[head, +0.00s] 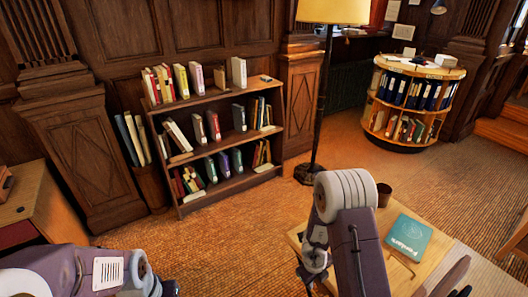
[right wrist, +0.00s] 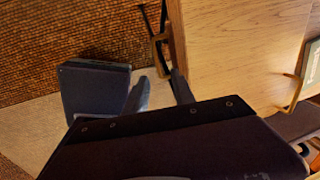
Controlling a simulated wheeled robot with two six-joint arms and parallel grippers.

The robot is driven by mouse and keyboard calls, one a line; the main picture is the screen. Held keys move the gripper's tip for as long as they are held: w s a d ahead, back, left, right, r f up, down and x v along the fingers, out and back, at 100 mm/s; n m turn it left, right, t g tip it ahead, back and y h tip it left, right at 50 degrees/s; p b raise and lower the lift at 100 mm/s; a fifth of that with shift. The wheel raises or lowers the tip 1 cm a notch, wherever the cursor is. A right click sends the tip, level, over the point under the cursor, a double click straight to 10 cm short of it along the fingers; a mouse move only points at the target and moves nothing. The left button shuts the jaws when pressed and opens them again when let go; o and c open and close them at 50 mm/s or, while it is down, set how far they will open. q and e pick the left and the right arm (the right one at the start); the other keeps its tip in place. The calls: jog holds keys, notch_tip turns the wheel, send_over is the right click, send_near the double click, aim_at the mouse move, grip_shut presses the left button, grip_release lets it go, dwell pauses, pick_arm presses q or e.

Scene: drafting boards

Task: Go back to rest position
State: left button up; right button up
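My right arm rises at the lower middle of the head view, in front of a small wooden table (head: 375,280). Its gripper (right wrist: 160,86) shows in the right wrist view with two dark fingers apart and nothing visible between them. The fingers are beside the table edge, over the floor. My left arm lies low at the left of the head view. Only a dark bit at its end shows near the bottom edge, so the state of the left gripper cannot be made out.
A teal book (head: 409,237) and a dark cup (head: 384,194) are on the table. A bookcase (head: 227,103) stands by the wall, with a floor lamp (head: 323,90) right of it. A round shelf (head: 405,133) with binders stands farther back. Carpet (head: 240,225) between them is clear.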

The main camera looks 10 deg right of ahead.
jog(key=w+a+r+n+t+y, duration=0.1)
jog(key=w+a+r+n+t, duration=0.2)
jog(key=r+n, duration=0.35)
jog(key=w+a+r+n+t+y, duration=0.1)
jog(key=w+a+r+n+t, duration=0.2)
jog(key=r, duration=0.6)
jog(key=s+a+n+g, duration=0.1)
jog(key=s+n+g, duration=0.4)
jog(key=s+n, duration=1)
jog(key=n, duration=0.6)
jog(key=shift+g, duration=0.3)
